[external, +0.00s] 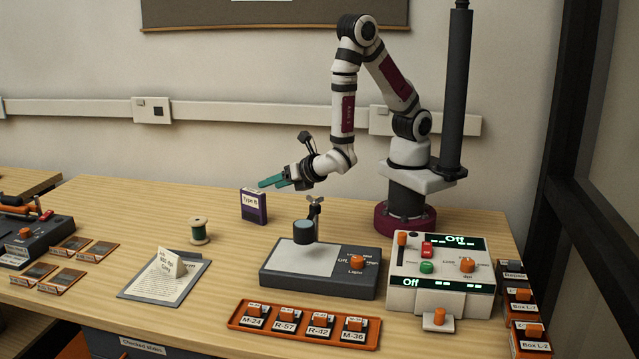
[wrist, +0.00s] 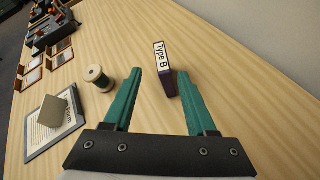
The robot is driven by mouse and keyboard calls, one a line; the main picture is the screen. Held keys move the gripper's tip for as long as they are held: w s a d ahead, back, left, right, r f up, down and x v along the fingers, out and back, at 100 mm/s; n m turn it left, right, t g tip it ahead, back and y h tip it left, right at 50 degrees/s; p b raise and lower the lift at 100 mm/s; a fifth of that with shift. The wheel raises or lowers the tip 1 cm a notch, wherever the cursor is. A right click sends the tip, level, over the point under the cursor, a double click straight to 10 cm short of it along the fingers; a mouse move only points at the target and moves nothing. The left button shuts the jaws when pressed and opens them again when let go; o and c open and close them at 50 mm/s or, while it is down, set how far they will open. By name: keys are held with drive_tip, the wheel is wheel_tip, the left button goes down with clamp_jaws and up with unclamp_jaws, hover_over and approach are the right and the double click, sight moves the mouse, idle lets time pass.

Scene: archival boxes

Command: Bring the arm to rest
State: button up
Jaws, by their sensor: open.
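My gripper (external: 274,181) has green fingers and hangs above the wooden table, at the left end of my white arm. A purple box labelled "Type B" (external: 254,208) stands upright on the table below and left of the fingers. In the wrist view the box (wrist: 165,72) appears just beyond the gap, near the right fingertip. Whether it touches the finger cannot be told from that view, but the external view shows the gripper higher up.
A thread spool (external: 199,232) and a clipboard (external: 165,280) lie to the left. A grey lamp device (external: 330,275) with a post, a control box (external: 440,275) and an orange tray (external: 240,321) of labelled blocks stand in front. A dark frame (external: 565,150) rises at right.

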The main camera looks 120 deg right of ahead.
drive_tip(key=w+a+r+m+t+y, duration=0.1)
drive_tip(key=w+a+r+m+y, duration=0.2)
drive_tip(key=a+m+y, duration=0.45)
drive_tip(key=w+a+r+m+t+y, duration=0.2)
drive_tip(key=a+m+y, duration=0.15)
drive_tip(key=a, duration=0.65)
drive_tip(key=s+a+r+m+g+y, duration=0.1)
drive_tip(key=s+r+m+g, duration=0.2)
drive_tip(key=s+m, duration=0.3)
drive_tip(key=s+a+r+m+g+y, duration=0.1)
drive_tip(key=s+a+r+m+g, duration=0.1)
drive_tip(key=s, duration=1.3)
drive_tip(key=r+m+g, duration=0.1)
drive_tip(key=m+g, duration=0.1)
drive_tip(key=m, duration=0.1)
drive_tip(key=shift+m, duration=0.4)
